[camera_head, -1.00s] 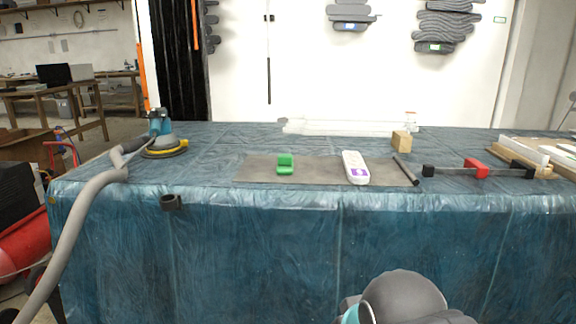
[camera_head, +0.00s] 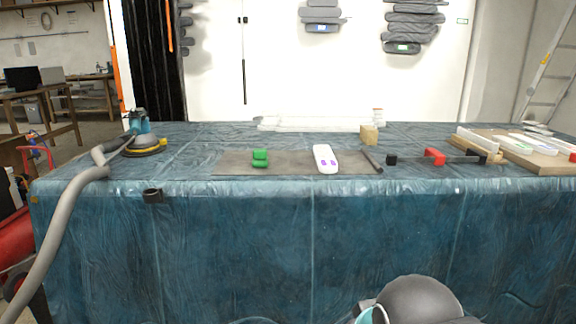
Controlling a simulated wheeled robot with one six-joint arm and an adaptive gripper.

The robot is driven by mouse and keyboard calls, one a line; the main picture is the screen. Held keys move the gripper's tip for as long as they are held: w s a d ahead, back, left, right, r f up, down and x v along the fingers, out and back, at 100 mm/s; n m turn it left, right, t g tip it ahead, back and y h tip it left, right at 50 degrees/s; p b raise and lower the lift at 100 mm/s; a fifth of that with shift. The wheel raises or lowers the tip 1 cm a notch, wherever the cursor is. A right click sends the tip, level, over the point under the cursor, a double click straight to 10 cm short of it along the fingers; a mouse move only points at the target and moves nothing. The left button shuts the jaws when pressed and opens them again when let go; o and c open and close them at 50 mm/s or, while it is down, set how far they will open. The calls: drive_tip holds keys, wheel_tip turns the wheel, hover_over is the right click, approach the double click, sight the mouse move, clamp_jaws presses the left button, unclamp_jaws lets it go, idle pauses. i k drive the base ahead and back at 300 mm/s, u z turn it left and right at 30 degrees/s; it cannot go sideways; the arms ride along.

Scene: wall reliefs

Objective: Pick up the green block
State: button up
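The green block (camera_head: 260,158) is small, with a stepped or notched shape. It rests on a grey-brown mat (camera_head: 233,164) near the front edge of the table (camera_head: 230,225), which is covered in blue plastic sheeting. My gripper is not in view. Only a rounded dark part of my arm shows at the bottom right, below the table top and well apart from the block.
A white bottle-like item (camera_head: 325,156) with purple marks and a dark rod (camera_head: 371,160) lie right of the block. A wooden block (camera_head: 369,135) stands behind. A red-and-black clamp (camera_head: 435,157) lies farther right. A sander (camera_head: 143,140) with a grey hose (camera_head: 62,215) sits left.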

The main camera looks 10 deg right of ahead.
sight(260, 157)
drive_tip(key=z, duration=0.45)
drive_tip(key=k, duration=1)
drive_tip(key=u, duration=0.35)
drive_tip(key=i, duration=0.6)
drive_tip(key=u, duration=0.95)
drive_tip(key=i, duration=0.75)
drive_tip(key=z, duration=0.55)
drive_tip(key=i, duration=0.65)
drive_tip(key=z, duration=0.55)
